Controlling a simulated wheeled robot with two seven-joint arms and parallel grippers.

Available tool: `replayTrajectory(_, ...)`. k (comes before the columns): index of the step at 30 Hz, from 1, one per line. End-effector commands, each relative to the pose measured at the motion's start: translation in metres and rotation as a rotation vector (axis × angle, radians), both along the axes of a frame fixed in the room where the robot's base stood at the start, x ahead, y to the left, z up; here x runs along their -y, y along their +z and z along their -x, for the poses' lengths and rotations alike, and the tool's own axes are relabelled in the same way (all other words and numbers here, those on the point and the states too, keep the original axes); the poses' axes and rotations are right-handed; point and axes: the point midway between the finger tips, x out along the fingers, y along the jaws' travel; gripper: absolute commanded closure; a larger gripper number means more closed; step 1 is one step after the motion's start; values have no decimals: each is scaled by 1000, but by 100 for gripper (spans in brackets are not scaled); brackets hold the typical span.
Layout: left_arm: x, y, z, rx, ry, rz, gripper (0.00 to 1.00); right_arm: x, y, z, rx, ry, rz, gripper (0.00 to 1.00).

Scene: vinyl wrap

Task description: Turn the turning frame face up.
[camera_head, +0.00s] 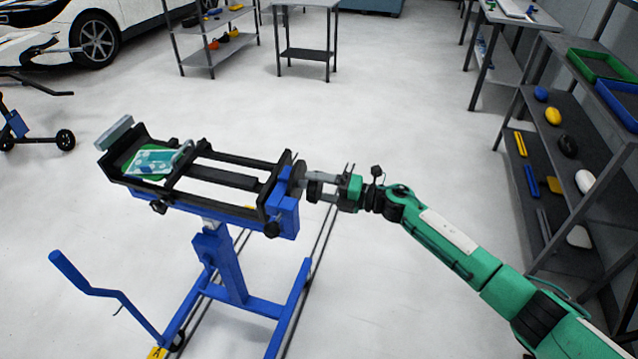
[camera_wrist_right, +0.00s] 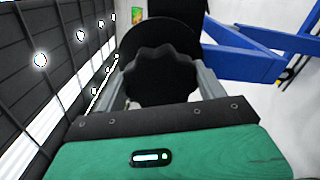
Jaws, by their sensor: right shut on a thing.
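The turning frame (camera_head: 225,179) is a black rectangular frame on a blue wheeled stand (camera_head: 228,262), at the middle left of the head view. A green and white patterned piece (camera_head: 150,162) lies at its left end. My right gripper (camera_head: 308,186) is at the frame's right end. It is shut on a black scalloped knob (camera_wrist_right: 162,76), which fills the space between its fingers in the right wrist view. The knob is mostly hidden by the fingers in the head view. My left gripper is not in view.
A grey shelf rack (camera_head: 560,150) with small coloured items stands at the right. A car (camera_head: 95,40) is at the back left.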

Motion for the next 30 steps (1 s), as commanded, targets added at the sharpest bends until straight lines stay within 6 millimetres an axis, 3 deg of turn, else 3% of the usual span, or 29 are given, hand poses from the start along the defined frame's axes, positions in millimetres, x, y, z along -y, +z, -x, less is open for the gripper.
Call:
replayTrajectory(15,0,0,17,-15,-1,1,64,1,-1,-1,-98,-3,-31,70)
replayTrajectory(28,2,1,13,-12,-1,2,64,1,-1,0,-106,-2,-35,70)
replayTrajectory(29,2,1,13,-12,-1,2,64,1,-1,0,-106,-2,-35,25)
replayTrajectory(30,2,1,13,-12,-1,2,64,1,-1,0,-105,-2,-35,17)
